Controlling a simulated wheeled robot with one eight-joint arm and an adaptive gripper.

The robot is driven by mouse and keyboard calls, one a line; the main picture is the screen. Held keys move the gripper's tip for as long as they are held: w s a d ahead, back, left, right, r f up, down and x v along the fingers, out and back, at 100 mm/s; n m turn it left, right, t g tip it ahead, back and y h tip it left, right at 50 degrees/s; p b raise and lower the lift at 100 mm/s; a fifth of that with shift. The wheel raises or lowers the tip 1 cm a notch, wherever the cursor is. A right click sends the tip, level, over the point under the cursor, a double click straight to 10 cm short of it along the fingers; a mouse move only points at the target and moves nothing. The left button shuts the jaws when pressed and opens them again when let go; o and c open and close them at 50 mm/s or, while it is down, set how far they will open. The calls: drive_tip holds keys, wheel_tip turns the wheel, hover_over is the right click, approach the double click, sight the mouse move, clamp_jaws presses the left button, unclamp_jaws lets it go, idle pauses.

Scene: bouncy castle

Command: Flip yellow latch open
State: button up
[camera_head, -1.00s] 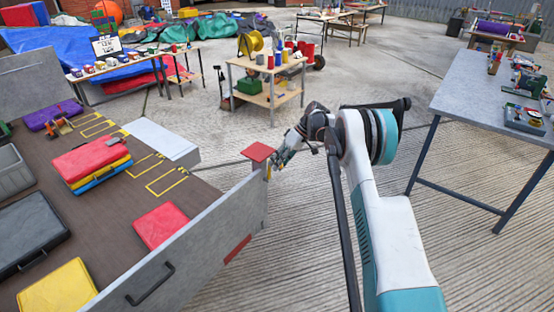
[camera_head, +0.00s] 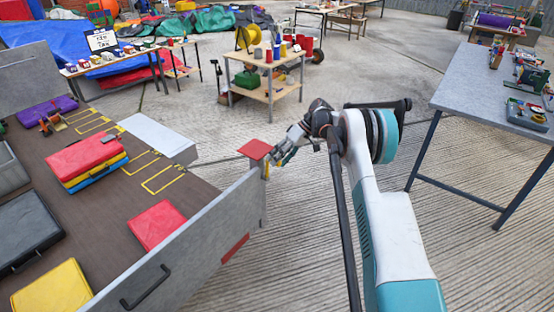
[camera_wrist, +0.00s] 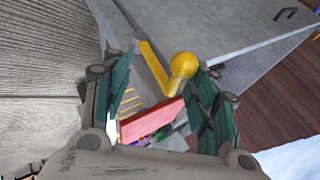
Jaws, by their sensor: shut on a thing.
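The yellow latch (camera_head: 267,171) is at the far end of the grey side panel (camera_head: 205,233), just below a red square plate (camera_head: 255,149). In the wrist view it is a yellow bar with a round knob (camera_wrist: 183,65), beside the right finger. My gripper (camera_head: 281,157) is at this panel end, right of the latch. The exact contact is hard to see.
A brown truck-like bed (camera_head: 105,210) left of the panel holds red, yellow and black cases. A wooden stand (camera_head: 268,93) with a yellow spool is behind the gripper. A grey workbench (camera_head: 480,95) is at the right. Concrete floor between them is clear.

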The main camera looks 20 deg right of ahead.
drive_tip(key=shift+d, duration=0.45)
drive_tip(key=shift+c, duration=0.4)
drive_tip(key=v, duration=1.1)
drive_tip(key=shift+r, duration=0.45)
drive_tip(key=shift+a, duration=0.15)
